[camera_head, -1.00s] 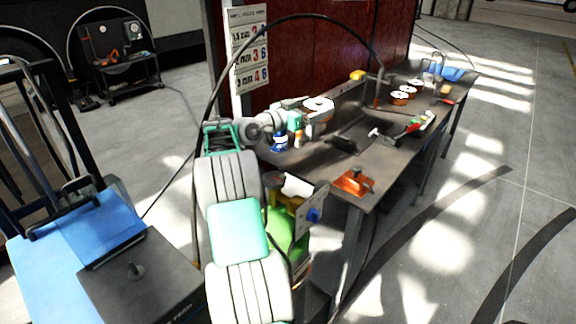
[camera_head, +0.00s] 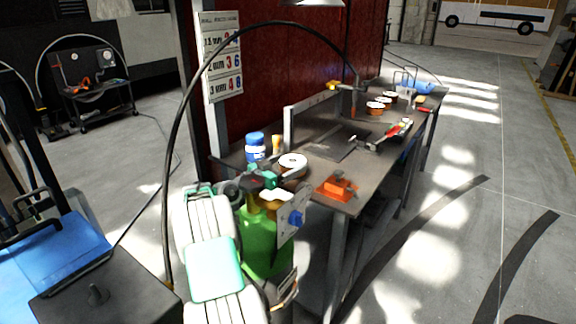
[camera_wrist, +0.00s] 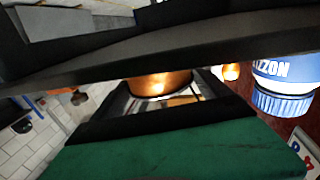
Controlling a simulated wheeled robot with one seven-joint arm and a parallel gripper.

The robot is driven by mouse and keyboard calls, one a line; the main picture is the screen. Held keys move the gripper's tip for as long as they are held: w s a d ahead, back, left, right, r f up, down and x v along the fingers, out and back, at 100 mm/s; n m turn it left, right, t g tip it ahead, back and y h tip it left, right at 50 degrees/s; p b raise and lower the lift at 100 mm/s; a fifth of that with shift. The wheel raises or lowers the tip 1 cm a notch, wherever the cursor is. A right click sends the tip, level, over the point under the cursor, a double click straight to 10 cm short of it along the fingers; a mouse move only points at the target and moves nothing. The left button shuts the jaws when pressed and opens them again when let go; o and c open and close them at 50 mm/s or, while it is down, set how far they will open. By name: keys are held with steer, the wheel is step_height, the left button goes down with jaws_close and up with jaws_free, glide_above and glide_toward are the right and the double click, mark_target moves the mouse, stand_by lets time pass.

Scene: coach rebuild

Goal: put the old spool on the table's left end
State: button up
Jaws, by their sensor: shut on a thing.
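The held spool (camera_head: 292,161), with a white top flange and copper-coloured winding, is at the table's left end. The same spool's copper winding (camera_wrist: 160,84) shows between the fingers in the wrist view. My gripper (camera_head: 277,179) is shut on it, at its near left side. Whether its underside touches the top cannot be told, and my arm hides part of it. The table (camera_head: 372,166) is long and dark, running away to the back right.
A blue and white can (camera_head: 255,148) stands just behind the spool; it also shows in the wrist view (camera_wrist: 284,80). An orange block-like item (camera_head: 338,187) sits at the near edge.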

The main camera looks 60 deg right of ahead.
steer(key=o, duration=1.9)
steer(key=shift+f, duration=0.1)
steer(key=shift+a+r, duration=0.1)
steer(key=shift+r, duration=0.1)
steer(key=v, duration=1.1)
steer(key=shift+w+a, duration=0.15)
steer(key=shift+a, duration=0.25)
